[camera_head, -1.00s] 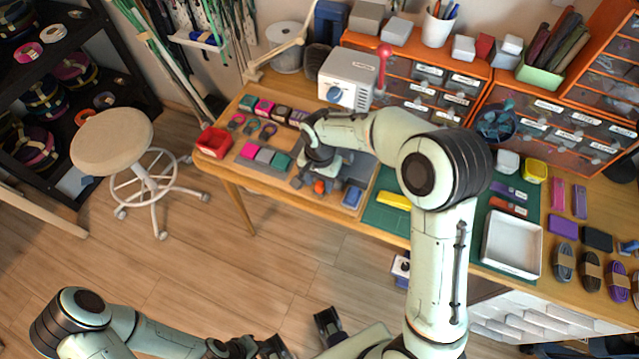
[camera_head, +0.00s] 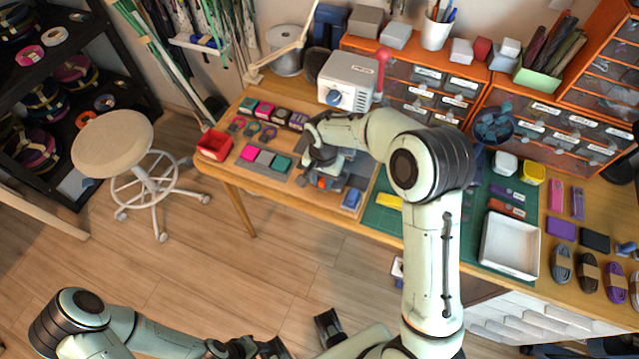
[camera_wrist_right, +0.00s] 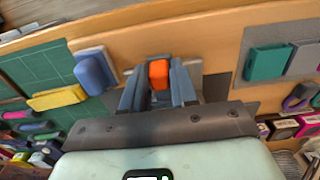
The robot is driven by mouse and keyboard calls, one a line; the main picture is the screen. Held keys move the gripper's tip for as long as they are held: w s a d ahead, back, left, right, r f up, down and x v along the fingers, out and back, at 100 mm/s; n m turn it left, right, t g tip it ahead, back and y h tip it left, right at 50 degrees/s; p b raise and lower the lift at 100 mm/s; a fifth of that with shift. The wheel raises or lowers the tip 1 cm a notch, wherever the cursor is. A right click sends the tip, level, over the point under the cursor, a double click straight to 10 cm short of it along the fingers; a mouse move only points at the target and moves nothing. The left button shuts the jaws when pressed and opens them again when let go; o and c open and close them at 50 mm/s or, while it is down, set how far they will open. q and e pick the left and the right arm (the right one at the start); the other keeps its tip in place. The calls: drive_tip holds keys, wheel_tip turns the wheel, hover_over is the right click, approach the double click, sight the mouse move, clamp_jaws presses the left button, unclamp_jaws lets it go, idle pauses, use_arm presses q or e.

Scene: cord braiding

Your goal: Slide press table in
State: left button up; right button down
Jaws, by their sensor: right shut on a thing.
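The press (camera_head: 348,82) is a white box with a blue knob and red lever at the back of the workbench. A dark grey plate, which looks like the press table (camera_head: 359,171), lies in front of it, largely hidden by my right arm. My right gripper (camera_head: 320,180) is at the plate's front, shut on a small orange part that looks like its handle. In the right wrist view the orange part (camera_wrist_right: 158,74) sits between the two fingers. My left gripper (camera_head: 301,334) is at the bottom of the head view, over the floor, fingers apart and empty.
A blue block (camera_head: 351,199) lies close right of the right gripper. Pink, grey and teal blocks (camera_head: 265,158) lie to its left, with a red tray (camera_head: 214,145) beyond. A green mat (camera_head: 382,217) and white tray (camera_head: 510,246) are right. A stool (camera_head: 112,143) stands left.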

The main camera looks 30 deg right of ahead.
drive_tip(key=w+d+p, duration=0.2)
drive_tip(key=w+d, duration=0.1)
drive_tip(key=d, duration=0.1)
drive_tip(key=w+d+p, duration=0.2)
drive_tip(key=w+d, duration=0.2)
drive_tip(key=shift+r, duration=0.15)
drive_tip(key=shift+w+d, duration=0.15)
use_arm(q)
drive_tip(key=w+r, duration=0.3)
drive_tip(key=r, duration=0.3)
drive_tip(key=shift+w, duration=0.15)
drive_tip(key=shift+f, duration=0.1)
use_arm(e)
drive_tip(key=c, duration=1)
unclamp_jaws()
drive_tip(key=shift+o, duration=0.2)
use_arm(q)
drive_tip(key=shift+w+r+p, duration=0.35)
drive_tip(key=shift+r+p, duration=0.1)
drive_tip(key=shift+p, duration=0.1)
use_arm(e)
wheel_tip(320, 180, up, 13)
